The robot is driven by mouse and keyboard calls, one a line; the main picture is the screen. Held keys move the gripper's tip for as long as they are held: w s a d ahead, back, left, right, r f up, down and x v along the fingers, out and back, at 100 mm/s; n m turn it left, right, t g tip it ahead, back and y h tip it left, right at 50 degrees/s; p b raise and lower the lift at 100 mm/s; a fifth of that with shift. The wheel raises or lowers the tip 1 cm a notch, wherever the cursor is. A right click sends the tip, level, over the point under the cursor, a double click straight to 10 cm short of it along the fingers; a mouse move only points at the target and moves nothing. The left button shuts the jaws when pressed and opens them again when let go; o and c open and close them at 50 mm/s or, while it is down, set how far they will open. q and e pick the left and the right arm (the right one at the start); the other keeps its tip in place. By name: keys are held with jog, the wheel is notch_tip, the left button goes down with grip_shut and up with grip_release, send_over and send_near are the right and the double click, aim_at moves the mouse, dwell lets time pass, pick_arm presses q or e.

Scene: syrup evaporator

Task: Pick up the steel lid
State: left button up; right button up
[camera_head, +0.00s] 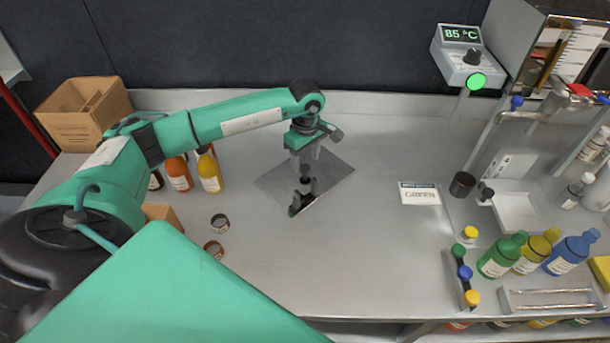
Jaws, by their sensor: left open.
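The steel lid (335,172) is a thin grey square plate lying flat in the middle of the steel worktop, turned like a diamond. A dark knob-like part shows near its middle. Dark shapes just in front of this part may be a reflection in the lid; I cannot tell for sure. My left gripper (306,159) is over the lid's far half, pointing down, with its two grey fingers apart and nothing visibly held. The fingertips are close above the dark part; whether they touch it is unclear. My right gripper is not in view.
A cardboard box (84,112) and orange and yellow bottles (209,173) stand at left, near my left arm. A label card (419,194), dark cup (462,184) and coloured bottles (501,256) are at right. The worktop around the lid is clear.

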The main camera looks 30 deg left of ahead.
aim_at(305, 167)
pick_arm(q)
notch_tip(305, 167, down, 4)
jog(key=shift+f, duration=0.1)
jog(key=c, duration=1.1)
grip_shut()
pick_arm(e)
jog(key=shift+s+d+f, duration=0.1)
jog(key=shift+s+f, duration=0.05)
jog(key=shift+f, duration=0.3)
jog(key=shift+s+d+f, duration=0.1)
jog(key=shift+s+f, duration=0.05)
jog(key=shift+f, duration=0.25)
pick_arm(q)
jog(key=shift+a, duration=0.1)
